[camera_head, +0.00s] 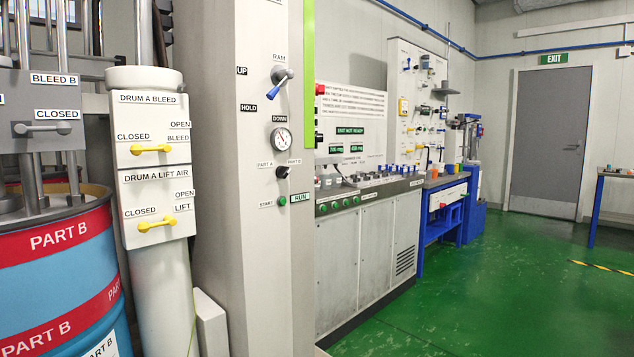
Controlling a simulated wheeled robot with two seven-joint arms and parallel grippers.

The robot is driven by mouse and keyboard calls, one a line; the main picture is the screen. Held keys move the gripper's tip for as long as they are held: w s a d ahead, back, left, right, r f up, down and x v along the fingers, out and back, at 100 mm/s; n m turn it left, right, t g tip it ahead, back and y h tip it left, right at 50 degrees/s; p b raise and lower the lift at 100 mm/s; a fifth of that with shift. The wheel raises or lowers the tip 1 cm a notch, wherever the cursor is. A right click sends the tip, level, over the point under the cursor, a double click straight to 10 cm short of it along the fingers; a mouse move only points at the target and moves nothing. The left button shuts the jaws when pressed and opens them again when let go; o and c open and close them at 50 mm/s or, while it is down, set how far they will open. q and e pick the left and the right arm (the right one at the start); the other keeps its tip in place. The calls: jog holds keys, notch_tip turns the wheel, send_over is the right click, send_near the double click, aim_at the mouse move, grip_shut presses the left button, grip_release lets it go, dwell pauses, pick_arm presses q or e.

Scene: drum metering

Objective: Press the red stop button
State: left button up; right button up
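A red button-like knob (320,89) sticks out just right of the green-edged column, in front of the white instruction board. No stop label can be read on it. A green button (282,201) sits on the grey column between the labels START and RUN. Neither of my grippers is in view.
The grey column (236,250) carries a RAM lever (282,75), a gauge (281,140) and a selector knob (283,172). A blue drum (60,290) marked PART B stands at left. A cabinet (365,260) stands beyond the column. The green floor (490,290) is open at right.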

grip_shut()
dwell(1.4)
